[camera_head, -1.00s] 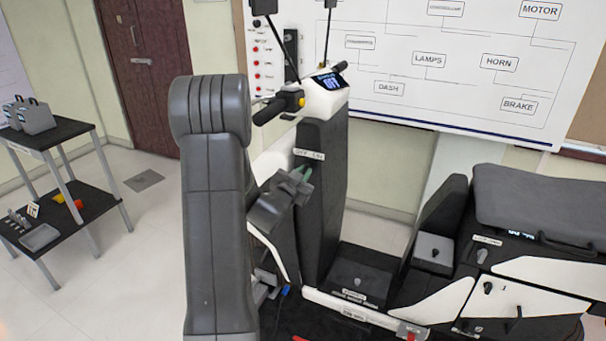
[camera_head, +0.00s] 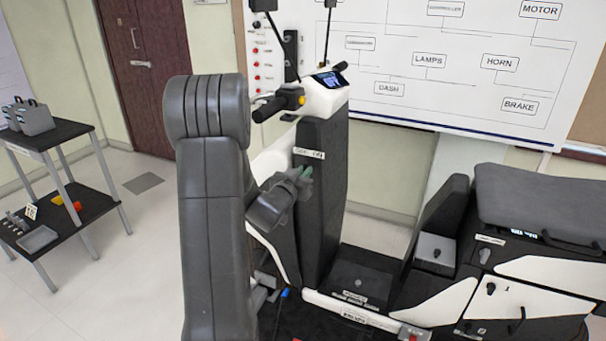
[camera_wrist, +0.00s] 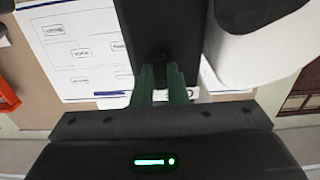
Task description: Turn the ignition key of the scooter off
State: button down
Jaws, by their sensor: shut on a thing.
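The scooter (camera_head: 323,215) stands with its tall black front panel facing right of my arm. A small white label (camera_head: 309,153), too small to read surely, sits on this panel just above my gripper. My gripper (camera_head: 304,174) is against the panel, its green fingers shut on the ignition key. In the wrist view my gripper (camera_wrist: 160,88) has its two fingers close together, with a small dark part of the ignition key (camera_wrist: 160,74) between them. The fingers hide most of the key, and its angle cannot be told. The dash display (camera_head: 328,80) shows small, unreadable marks.
The handlebar grip (camera_head: 270,109) juts out above my gripper. The seat (camera_head: 535,205) and side panels are at the right. A wiring board (camera_head: 440,75) stands behind.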

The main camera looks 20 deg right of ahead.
jog(key=c, duration=1.4)
grip_release()
jog(key=shift+c, duration=0.2)
jog(key=shift+s+a, duration=0.1)
jog(key=b+v, duration=0.2)
jog(key=v, duration=1.1)
jog(key=shift+s+a+b, duration=0.15)
jog(key=shift+s+b, duration=0.1)
jog(key=shift+b, duration=0.1)
jog(key=shift+w, duration=0.1)
jog(key=p+x, duration=0.2)
jog(key=x, duration=1.1)
jog(key=shift+w+d+p, duration=0.25)
jog(key=shift+p, duration=0.15)
